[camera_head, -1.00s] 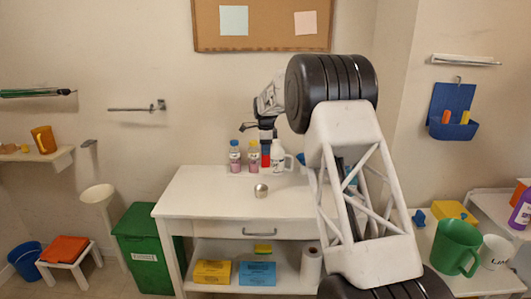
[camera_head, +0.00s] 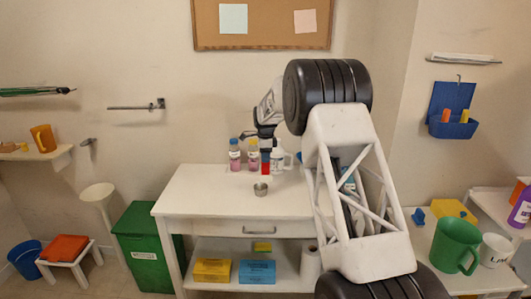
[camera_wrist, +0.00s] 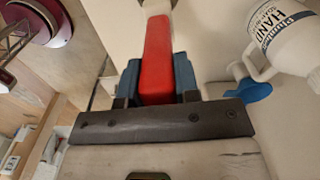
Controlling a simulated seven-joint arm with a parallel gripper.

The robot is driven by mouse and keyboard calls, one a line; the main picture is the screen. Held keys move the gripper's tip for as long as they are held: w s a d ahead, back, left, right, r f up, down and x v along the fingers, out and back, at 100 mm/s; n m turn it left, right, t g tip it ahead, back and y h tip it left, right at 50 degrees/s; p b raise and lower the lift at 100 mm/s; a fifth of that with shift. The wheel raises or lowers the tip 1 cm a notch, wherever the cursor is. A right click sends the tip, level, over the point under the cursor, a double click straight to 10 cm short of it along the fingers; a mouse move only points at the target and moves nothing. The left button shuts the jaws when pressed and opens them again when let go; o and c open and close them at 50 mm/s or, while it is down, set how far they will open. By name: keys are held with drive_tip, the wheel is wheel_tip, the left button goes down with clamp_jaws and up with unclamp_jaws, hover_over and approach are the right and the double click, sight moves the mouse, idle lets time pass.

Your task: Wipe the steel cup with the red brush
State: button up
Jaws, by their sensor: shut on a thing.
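My gripper (camera_head: 265,143) is shut on the red brush (camera_head: 265,164), above the white table. I cannot make out the cup in the wrist view.
Two pink-labelled bottles (camera_head: 235,157) stand at the table's back, left of the brush. A white hand bottle (camera_head: 278,157) stands close on the right; it also shows in the wrist view (camera_wrist: 285,35). The table's left part is clear. A green bin (camera_head: 145,245) stands left.

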drive_tip(key=shift+f, duration=0.85)
drive_tip(key=shift+a+f, duration=0.6)
drive_tip(key=shift+f, duration=0.15)
drive_tip(key=shift+d+f, duration=0.1)
drive_tip(key=shift+d, duration=0.45)
drive_tip(key=a, duration=0.2)
drive_tip(key=shift+a, duration=0.3)
drive_tip(key=shift+d, duration=1.3)
drive_tip(key=shift+a, duration=0.85)
drive_tip(key=shift+d, duration=0.8)
drive_tip(key=shift+d+r, duration=0.1)
drive_tip(key=shift+r, duration=3.9)
drive_tip(key=shift+f, duration=0.1)
